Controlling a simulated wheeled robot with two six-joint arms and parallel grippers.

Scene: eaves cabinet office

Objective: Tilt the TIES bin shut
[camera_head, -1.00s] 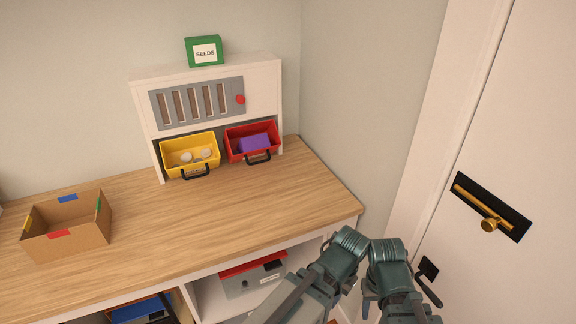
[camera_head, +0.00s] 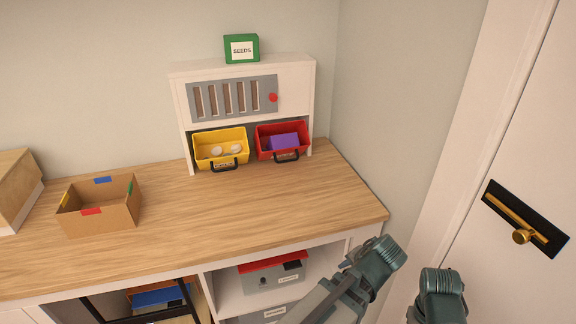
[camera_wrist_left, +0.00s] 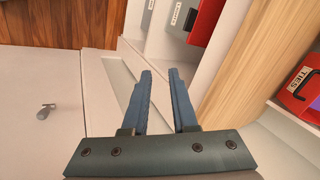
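The TIES bin is the red bin (camera_head: 267,153) at the right of the white cabinet's lower opening. It is tilted out, with a black handle on its front and a purple block (camera_head: 284,142) inside. In the left wrist view the red TIES bin (camera_wrist_left: 292,98) shows at the right edge, its label readable. My left gripper (camera_wrist_left: 161,73) is open and empty in that view, well apart from the bin. In the head view only teal arm parts show at the lower right, with no fingertips. My right gripper is not visible.
A yellow bin (camera_head: 200,150) with pale round things is also tilted out beside the red one. A green SEEDS box (camera_head: 241,49) stands on the white cabinet (camera_head: 300,80). An open cardboard box (camera_head: 110,214) sits at left on the wooden top (camera_head: 250,215), whose middle is clear.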

